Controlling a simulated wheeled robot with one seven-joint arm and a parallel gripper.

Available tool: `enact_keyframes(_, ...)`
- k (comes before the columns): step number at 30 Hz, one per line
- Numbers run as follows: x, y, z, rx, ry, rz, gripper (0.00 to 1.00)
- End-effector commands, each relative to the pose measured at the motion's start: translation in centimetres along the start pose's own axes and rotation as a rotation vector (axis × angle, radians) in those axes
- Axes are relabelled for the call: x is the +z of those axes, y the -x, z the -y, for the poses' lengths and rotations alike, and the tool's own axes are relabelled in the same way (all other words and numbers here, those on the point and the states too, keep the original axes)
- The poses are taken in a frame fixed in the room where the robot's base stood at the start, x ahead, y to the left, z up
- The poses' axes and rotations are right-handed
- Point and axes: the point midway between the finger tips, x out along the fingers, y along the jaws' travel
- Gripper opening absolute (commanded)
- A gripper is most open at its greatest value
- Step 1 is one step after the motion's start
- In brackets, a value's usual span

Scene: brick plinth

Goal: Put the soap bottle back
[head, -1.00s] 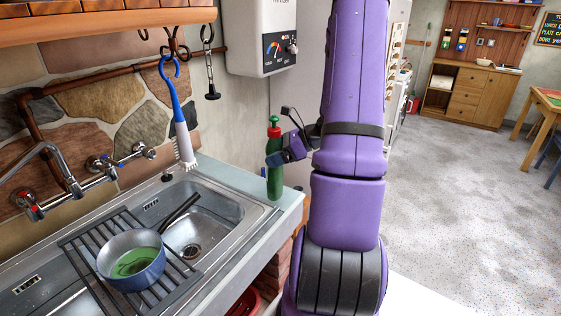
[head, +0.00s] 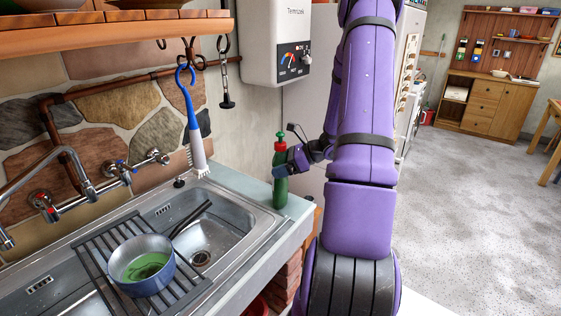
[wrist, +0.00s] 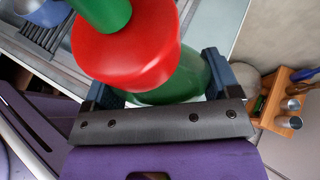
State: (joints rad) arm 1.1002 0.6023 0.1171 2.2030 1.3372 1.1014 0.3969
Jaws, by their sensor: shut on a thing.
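The soap bottle (head: 281,194) is green with a red collar and a green nozzle. It is upright at the right end of the sink counter, by the sink's corner. Whether its base touches the counter is hard to tell. My gripper (head: 280,172) comes in from the right and is shut around the bottle's upper body, below the red collar. In the wrist view, the red collar (wrist: 125,55) fills the middle and hides much of the bottle's body (wrist: 185,82), which sits between the two dark fingers.
A metal sink (head: 215,230) with a rack (head: 95,255) and a blue pot (head: 160,278) lies to the left. A blue-handled brush (head: 191,115) hangs over the sink's back. A white heater (head: 262,60) is on the wall above. A wooden shelf (wrist: 285,98) with jars shows in the wrist view.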

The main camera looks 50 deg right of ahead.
Motion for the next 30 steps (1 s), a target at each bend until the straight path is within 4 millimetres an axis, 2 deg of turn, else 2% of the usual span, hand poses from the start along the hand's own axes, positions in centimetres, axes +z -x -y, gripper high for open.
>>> enact_keyframes(8,-0.1,-0.1,0.0,0.0,0.0,0.001,0.21)
enact_keyframes(9,-0.2,-0.1,0.0,0.0,0.0,0.0,0.85)
enact_keyframes(11,-0.2,-0.1,0.0,0.0,0.0,0.0,0.98)
enact_keyframes(21,0.1,0.3,0.0,-0.001,0.001,0.0,1.0)
enact_keyframes(26,0.1,2.5,0.0,-0.003,0.001,-0.001,1.0)
enact_keyframes(30,0.1,5.4,0.0,-0.003,0.001,-0.001,1.0)
